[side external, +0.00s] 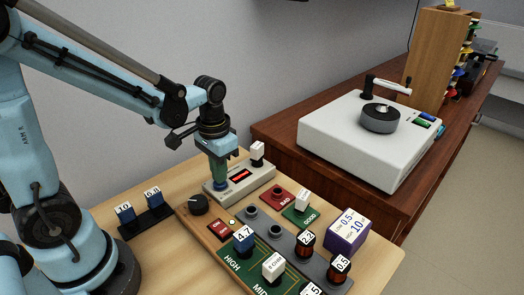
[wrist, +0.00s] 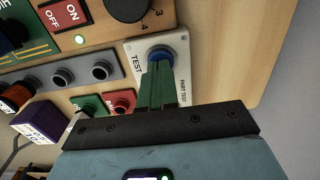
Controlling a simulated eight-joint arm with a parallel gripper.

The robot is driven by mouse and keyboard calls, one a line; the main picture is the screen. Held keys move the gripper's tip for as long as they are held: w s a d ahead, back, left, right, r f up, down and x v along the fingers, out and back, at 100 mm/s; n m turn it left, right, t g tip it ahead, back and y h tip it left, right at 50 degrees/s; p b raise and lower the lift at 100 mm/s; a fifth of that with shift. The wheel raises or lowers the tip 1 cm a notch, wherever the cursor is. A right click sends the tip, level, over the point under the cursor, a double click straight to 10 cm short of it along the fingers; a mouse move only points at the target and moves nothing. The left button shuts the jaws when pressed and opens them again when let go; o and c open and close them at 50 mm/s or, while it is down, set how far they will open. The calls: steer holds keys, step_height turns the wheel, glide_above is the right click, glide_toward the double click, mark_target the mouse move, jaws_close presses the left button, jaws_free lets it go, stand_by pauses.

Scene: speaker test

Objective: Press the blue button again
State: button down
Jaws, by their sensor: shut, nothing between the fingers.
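The blue button (wrist: 160,55) sits on a pale tester panel marked TEST and PART TEST in the wrist view. In the side view the blue button (side external: 220,186) shows at the near-left end of the tester box (side external: 243,184), which has a red display. My gripper (side external: 220,179) is shut and empty, pointing down over the button. In the wrist view my green fingertips (wrist: 159,66) reach the button's edge and overlap it. I cannot tell whether they touch it or how far it is pressed.
A dark knob (side external: 198,204) and a red ON/OFF switch (side external: 218,229) stand close by. Red BAD (side external: 276,196) and green GOOD pads (side external: 300,214) lie to the right. Labelled parts crowd the green board (side external: 243,262). A white turntable-like machine (side external: 365,140) stands behind.

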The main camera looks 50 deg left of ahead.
mark_target(219, 196)
step_height(219, 196, up, 12)
steer(key=shift+r, duration=0.15)
stand_by(0.4)
steer(key=shift+s, duration=0.1)
stand_by(0.5)
steer(key=d+f+t, duration=0.1)
steer(key=t, duration=0.1)
steer(key=s+f+t, duration=0.1)
steer(key=t, duration=0.1)
steer(key=s+d+f+t, duration=0.1)
steer(key=f+t, duration=0.1)
steer(key=t, duration=0.1)
steer(key=shift+s+d, duration=0.15)
steer(key=shift+d, duration=0.15)
